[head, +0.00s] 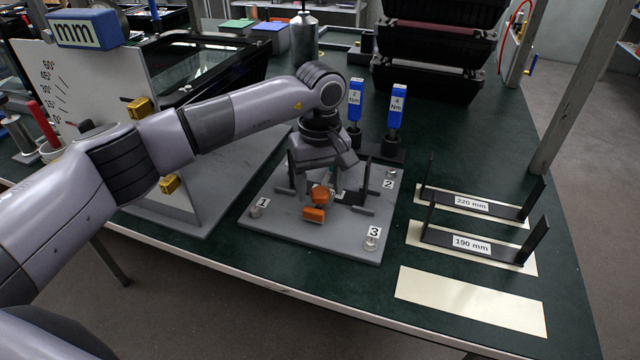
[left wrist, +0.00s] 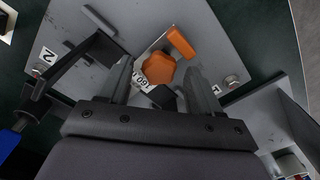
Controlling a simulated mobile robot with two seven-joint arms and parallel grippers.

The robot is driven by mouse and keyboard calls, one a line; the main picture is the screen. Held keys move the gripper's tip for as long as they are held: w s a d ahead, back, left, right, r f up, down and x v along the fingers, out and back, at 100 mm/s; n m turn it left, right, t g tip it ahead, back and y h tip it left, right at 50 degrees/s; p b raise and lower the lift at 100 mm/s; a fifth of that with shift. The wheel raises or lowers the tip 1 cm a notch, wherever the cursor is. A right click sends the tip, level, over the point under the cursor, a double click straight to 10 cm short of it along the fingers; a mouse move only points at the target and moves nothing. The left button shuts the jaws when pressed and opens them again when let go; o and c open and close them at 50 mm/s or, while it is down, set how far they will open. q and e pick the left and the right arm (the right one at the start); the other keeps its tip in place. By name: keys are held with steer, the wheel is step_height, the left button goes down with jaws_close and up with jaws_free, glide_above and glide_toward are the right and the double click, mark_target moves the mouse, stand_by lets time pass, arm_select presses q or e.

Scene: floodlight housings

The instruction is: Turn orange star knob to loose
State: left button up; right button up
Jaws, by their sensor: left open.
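The orange star knob (head: 320,196) is on a grey plate (head: 290,235), below my left gripper (head: 322,182), which points down. In the left wrist view the knob (left wrist: 159,69) is a rounded, lobed orange piece. The fingers of my left gripper (left wrist: 158,72) are open, one on either side of the knob in that view, with gaps between. I cannot tell how far down beside it they reach. An orange block (left wrist: 181,42) lies just beyond the knob, and it also shows in the head view (head: 314,214). My right gripper is not in view.
Black brackets (left wrist: 55,80) stand on the plate near the gripper. Plate corners carry screws by labels 1, 2 and 3 (head: 372,240). Blue torque drivers (head: 396,107) stand behind. Black 220 mm (head: 470,205) and 190 mm holders stand right. An angle-scale board (head: 90,90) stands left.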

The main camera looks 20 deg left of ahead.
arm_select(q)
steer(key=shift+f, duration=0.25)
steer(key=c, duration=1)
steer(key=shift+c, duration=0.2)
